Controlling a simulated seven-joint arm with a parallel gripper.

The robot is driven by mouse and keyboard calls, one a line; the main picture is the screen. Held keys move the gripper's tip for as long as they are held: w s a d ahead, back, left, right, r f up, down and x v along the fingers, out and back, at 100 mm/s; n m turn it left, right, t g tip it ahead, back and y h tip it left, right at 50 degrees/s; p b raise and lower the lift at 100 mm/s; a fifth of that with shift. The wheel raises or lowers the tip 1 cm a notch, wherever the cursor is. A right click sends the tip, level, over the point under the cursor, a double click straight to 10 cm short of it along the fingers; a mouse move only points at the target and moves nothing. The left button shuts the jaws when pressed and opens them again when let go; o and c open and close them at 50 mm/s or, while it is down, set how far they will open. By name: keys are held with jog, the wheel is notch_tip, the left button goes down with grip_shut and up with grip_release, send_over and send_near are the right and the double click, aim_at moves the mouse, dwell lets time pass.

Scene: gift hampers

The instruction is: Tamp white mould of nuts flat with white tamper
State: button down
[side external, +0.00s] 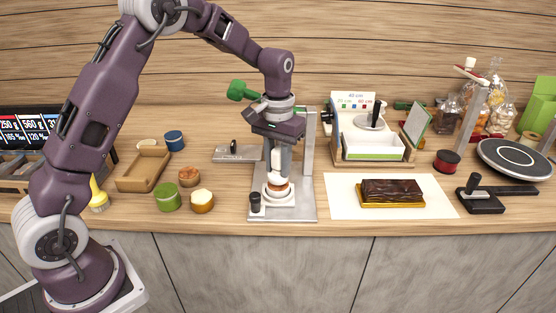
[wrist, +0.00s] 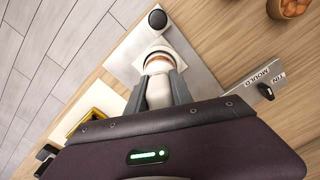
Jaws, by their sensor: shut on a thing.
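My gripper (side external: 279,150) points down, shut on the white tamper (side external: 276,159). The tamper also shows upright between the fingers in the wrist view (wrist: 158,94). Below it, the white mould (side external: 278,198) stands on a grey metal base plate (side external: 302,207). The mould's pale rim shows beyond the tamper in the wrist view (wrist: 152,51). Brown filling, seemingly the nuts (side external: 279,188), shows at the mould's top under the tamper. The tamper's lower end is at the mould's opening; I cannot tell whether it presses on the nuts.
A black knob (side external: 255,203) stands beside the mould, and a metal upright (side external: 309,140) behind it. Left are a wooden tray (side external: 137,181), a green jar (side external: 168,198) and a cream-topped jar (side external: 202,203). Right, a chocolate slab (side external: 392,190) lies on white paper (side external: 343,202).

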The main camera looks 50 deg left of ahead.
aim_at(278, 149)
jog(key=shift+f, duration=0.9)
dwell(0.6)
jog(key=shift+r, duration=1.55)
jog(key=shift+r, duration=3)
jog(key=s+m, duration=0.1)
jog(key=m, duration=0.1)
jog(key=s+r+m, duration=0.1)
jog(key=s+m, duration=0.2)
jog(key=m, duration=0.1)
jog(key=shift+s+d+r+m, duration=0.1)
jog(key=shift+s+r+m, duration=0.1)
jog(key=shift+r+m, duration=0.1)
